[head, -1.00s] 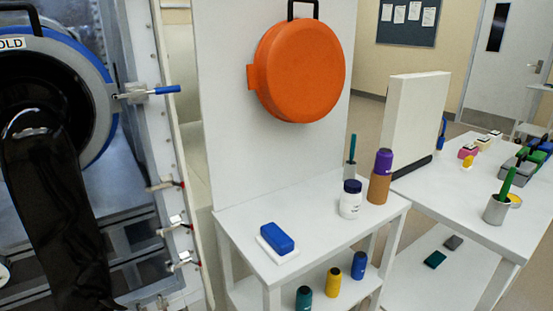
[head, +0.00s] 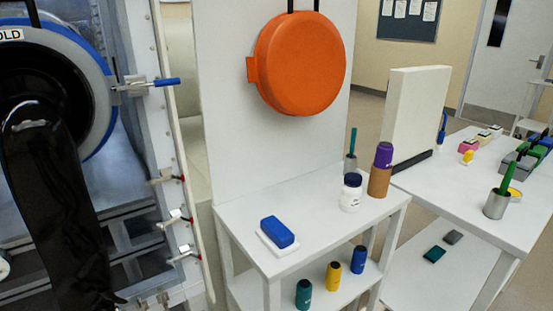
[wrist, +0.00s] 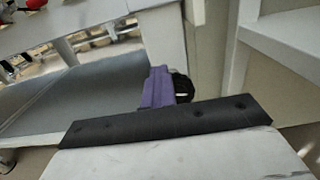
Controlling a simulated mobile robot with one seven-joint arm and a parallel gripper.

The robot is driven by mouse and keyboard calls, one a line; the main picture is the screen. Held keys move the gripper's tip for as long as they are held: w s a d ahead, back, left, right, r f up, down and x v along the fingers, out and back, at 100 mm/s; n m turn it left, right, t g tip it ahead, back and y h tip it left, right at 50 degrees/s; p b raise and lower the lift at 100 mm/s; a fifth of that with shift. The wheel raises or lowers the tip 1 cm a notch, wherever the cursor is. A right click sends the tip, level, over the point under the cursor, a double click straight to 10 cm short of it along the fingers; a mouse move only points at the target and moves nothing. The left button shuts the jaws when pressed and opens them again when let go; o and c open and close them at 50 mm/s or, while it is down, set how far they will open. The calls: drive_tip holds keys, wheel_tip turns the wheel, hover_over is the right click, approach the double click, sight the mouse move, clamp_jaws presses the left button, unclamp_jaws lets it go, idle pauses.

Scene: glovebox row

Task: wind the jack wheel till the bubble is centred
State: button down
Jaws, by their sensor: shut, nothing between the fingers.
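No jack wheel or bubble can be made out in either view. My gripper (wrist: 158,88) shows in the wrist view as purple fingers beyond a black bar and a pale hand. The fingers are shut and hold nothing. A small dark rounded part (wrist: 182,86) shows just right of the fingers; I cannot tell what it is or whether they touch it. The gripper is not in the head view.
In the head view a glovebox port with a black glove (head: 45,200) and metal latches is at left. A white table (head: 330,235) carries a blue block (head: 277,231) and bottles. An orange drum-shaped case (head: 300,63) hangs above. The wrist view shows a grey shelf (wrist: 80,95).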

drive_tip(key=shift+w+d+f+b, duration=0.1)
drive_tip(key=shift+w+d+b, duration=0.35)
drive_tip(key=shift+d, duration=0.4)
drive_tip(key=shift+w+d, duration=0.1)
drive_tip(key=shift+w+d+f, duration=0.1)
drive_tip(key=shift+w+d, duration=0.05)
drive_tip(key=shift+d, duration=0.05)
idle(0.4)
drive_tip(key=v, duration=0.6)
drive_tip(key=shift+w+d+r+p, duration=0.2)
drive_tip(key=shift+d+r+p, duration=0.05)
drive_tip(key=shift+r+p, duration=0.15)
